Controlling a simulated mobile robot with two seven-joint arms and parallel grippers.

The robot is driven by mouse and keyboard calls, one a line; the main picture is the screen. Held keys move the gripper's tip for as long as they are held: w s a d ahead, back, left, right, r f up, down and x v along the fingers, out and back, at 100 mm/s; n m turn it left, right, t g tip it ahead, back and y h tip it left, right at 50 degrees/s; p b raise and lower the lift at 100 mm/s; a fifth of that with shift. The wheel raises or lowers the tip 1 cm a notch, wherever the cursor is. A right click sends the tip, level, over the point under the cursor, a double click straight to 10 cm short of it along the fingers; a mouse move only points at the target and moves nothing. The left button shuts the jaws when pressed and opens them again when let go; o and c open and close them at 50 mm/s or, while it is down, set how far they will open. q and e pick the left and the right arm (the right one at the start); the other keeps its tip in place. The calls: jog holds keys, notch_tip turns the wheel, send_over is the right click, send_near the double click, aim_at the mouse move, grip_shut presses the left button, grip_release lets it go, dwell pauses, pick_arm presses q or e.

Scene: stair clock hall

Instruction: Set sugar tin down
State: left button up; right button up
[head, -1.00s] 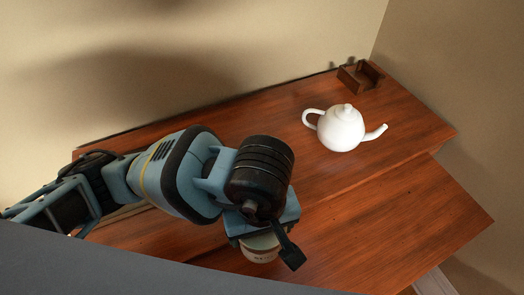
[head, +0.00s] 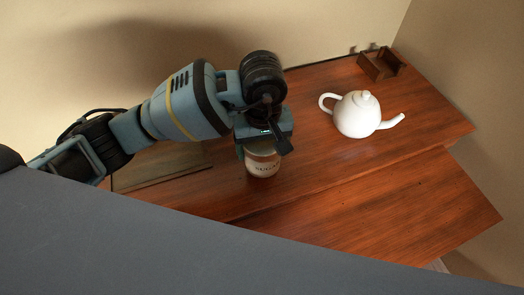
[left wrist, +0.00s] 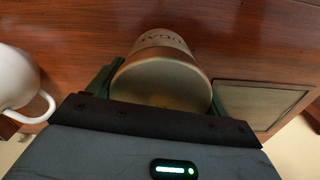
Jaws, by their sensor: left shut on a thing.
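The sugar tin (head: 263,165) is a cream-coloured round tin with dark lettering. My left gripper (head: 264,146) is shut on it from above, with a finger on each side. In the left wrist view the tin (left wrist: 162,80) sits between the two dark green fingers (left wrist: 160,92), its pale round end towards the camera. The tin looks upright over the wooden top of the desk (head: 310,150). I cannot tell whether its base touches the wood. My right gripper is not in view.
A white teapot (head: 357,116) stands right of the tin, its spout to the right. A small open wooden box (head: 381,66) is at the back right. A flat greenish panel (head: 160,168) lies on the left. Bare wood surrounds the tin between panel and teapot.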

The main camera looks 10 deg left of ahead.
pick_arm(q)
jog(key=shift+w+a+f, duration=0.1)
jog(key=shift+w+f, duration=0.05)
jog(key=shift+f, duration=0.75)
jog(key=shift+w+f, duration=0.1)
jog(key=shift+f, duration=0.75)
jog(key=shift+f, duration=0.2)
jog(key=o, duration=1.3)
notch_tip(320, 180, up, 12)
jog(key=shift+r, duration=0.2)
